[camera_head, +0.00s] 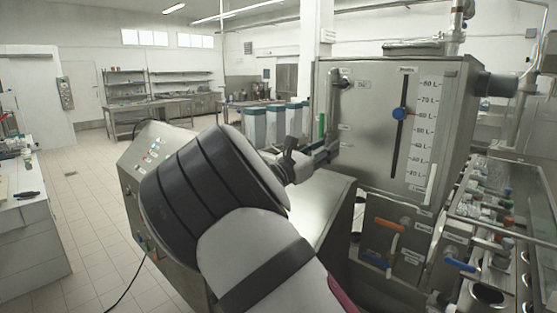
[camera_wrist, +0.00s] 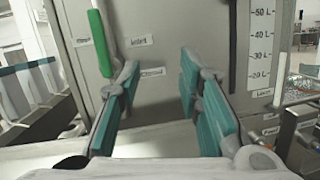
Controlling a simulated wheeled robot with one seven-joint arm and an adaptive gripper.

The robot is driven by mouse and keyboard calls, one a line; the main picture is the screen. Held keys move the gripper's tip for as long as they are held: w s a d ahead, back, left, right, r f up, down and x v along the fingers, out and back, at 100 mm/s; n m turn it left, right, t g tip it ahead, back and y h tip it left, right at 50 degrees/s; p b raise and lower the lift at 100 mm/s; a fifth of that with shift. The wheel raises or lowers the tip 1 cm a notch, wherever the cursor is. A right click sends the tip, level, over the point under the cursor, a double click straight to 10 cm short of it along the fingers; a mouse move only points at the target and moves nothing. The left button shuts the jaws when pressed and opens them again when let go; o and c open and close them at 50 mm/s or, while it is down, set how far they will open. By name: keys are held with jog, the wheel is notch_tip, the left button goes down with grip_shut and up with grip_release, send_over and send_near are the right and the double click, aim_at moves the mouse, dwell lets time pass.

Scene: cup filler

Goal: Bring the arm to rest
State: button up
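My gripper (camera_wrist: 160,90) is open in the wrist view, its two teal-padded fingers well apart with nothing between them. Behind the gap is the grey metal face of the tank (camera_wrist: 165,60). In the head view my arm reaches up from the bottom middle, and my gripper (camera_head: 325,150) is at the left side of the steel tank (camera_head: 360,135). The fingertips are partly hidden there. I cannot tell how far they are from the metal.
A green handle (camera_wrist: 101,42) is on the metal face just left of the gap. The tank has a level gauge (camera_head: 405,130) with a blue knob (camera_head: 400,113). An orange-handled valve (camera_head: 389,225) sits below. Floor (camera_head: 85,210) at the left is clear.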

jog(key=s+d+f+m+g+y, duration=0.3)
jog(key=s+d+m+g, duration=0.25)
jog(key=s+d, duration=0.3)
jog(key=s+d+f+m+g+y, duration=0.3)
jog(key=s+d+m+g, duration=0.1)
jog(key=s+d+m, duration=0.4)
jog(key=s+a+m+t+y, duration=0.1)
jog(key=s+a+m+y, duration=0.2)
jog(key=s, duration=0.6)
jog(key=s+a+m+y, duration=0.4)
jog(key=s+a, duration=0.1)
jog(key=s, duration=0.5)
jog(key=s+a+m+t+y, duration=0.1)
jog(key=s+a+m+y, duration=0.2)
jog(key=s, duration=0.6)
jog(key=shift+s+a+f+t, duration=0.15)
jog(key=shift+s+a+t, duration=0.2)
jog(key=shift+a, duration=0.5)
